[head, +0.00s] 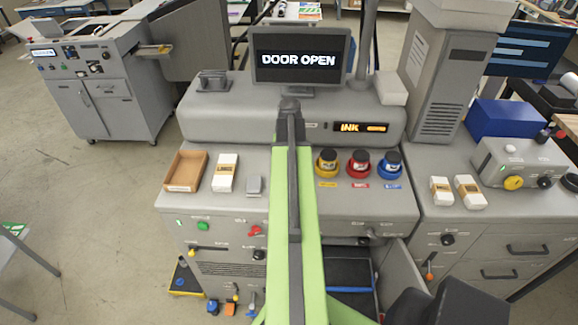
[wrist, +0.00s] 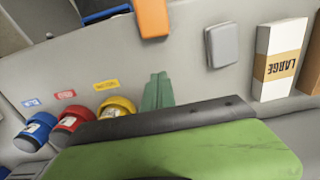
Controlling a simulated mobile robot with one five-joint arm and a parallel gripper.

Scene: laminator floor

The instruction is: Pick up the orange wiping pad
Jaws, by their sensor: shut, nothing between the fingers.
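The orange wiping pad (wrist: 152,17) lies at the top edge of the wrist view, on the grey machine top, and is partly cut off by the frame. I cannot make it out in the head view, where my green arm covers the middle of the machine top. My gripper (wrist: 157,92) shows in the wrist view as two teal fingers held together. It is shut and empty, and apart from the pad, which appears above it in the picture.
A grey block (wrist: 222,45) and a LARGE box (wrist: 280,55) stand beside the pad. Yellow (head: 327,162), red (head: 359,163) and blue (head: 391,164) ink pots stand right of my arm. A brown tray (head: 186,171) is at left. The monitor (head: 299,58) reads DOOR OPEN.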

